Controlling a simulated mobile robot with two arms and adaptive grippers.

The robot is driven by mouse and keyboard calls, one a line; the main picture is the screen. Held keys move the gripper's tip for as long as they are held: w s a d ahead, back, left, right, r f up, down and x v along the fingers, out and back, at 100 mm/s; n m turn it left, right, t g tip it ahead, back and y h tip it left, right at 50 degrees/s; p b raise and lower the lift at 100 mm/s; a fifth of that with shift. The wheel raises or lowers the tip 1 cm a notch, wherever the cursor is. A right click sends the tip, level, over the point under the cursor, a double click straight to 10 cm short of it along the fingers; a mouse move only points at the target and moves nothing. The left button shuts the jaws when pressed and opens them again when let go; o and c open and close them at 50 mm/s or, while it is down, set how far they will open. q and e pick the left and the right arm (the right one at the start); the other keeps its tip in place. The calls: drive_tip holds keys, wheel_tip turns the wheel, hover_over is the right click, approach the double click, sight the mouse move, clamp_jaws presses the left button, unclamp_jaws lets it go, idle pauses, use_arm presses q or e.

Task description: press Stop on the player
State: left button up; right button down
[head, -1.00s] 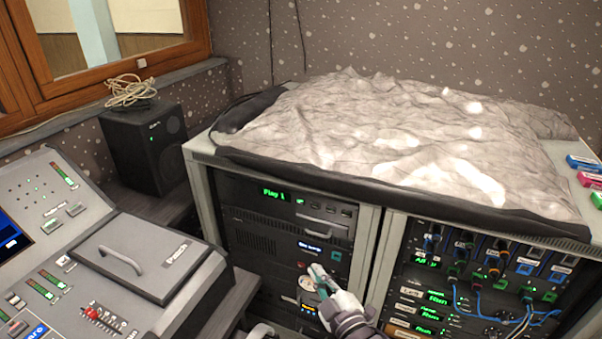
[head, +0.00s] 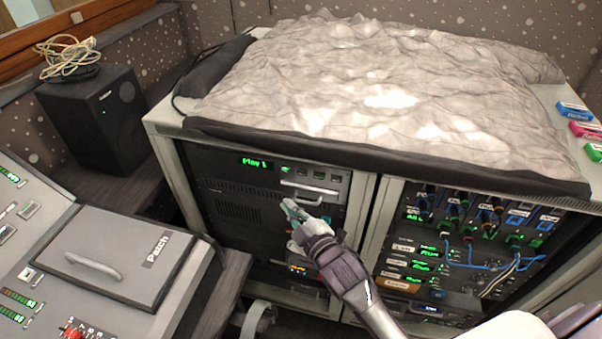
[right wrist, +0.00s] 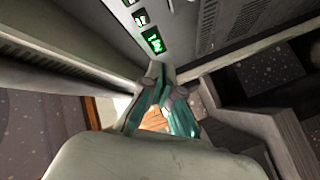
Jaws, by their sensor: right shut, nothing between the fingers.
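The player (head: 225,160) is the dark top unit in the left rack bay. Its green display (head: 255,162) reads "Play 1". To its right is a row of small buttons (head: 318,174), the leftmost lit brighter green; their labels are too small to read, so I cannot tell which is Stop. My right gripper (head: 288,206) is shut and empty, below the button row in the head view. In the right wrist view its closed teal fingertips (right wrist: 164,85) lie near a lit green button (right wrist: 153,40), apparently not touching it. My left gripper is not in view.
A silver handle (head: 310,190) sticks out just under the buttons, close to my fingers. The right bay (head: 470,240) holds units with blue cables. A mixing console (head: 120,262) and a black speaker (head: 97,118) stand left. A crumpled grey cover (head: 370,80) lies on top.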

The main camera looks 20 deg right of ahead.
sight(302, 173)
drive_tip(key=w+d, duration=0.1)
drive_tip(key=w, duration=0.1)
drive_tip(key=w+d+b, duration=0.1)
drive_tip(key=w+d, duration=0.1)
drive_tip(key=w+d+b, duration=0.1)
drive_tip(key=w, duration=0.1)
drive_tip(key=shift+w+d, duration=0.25)
drive_tip(key=shift+w, duration=0.1)
idle(1.2)
drive_tip(key=shift+w+d, duration=0.25)
drive_tip(key=shift+w, duration=0.1)
drive_tip(key=shift+w+d, duration=0.1)
idle(0.5)
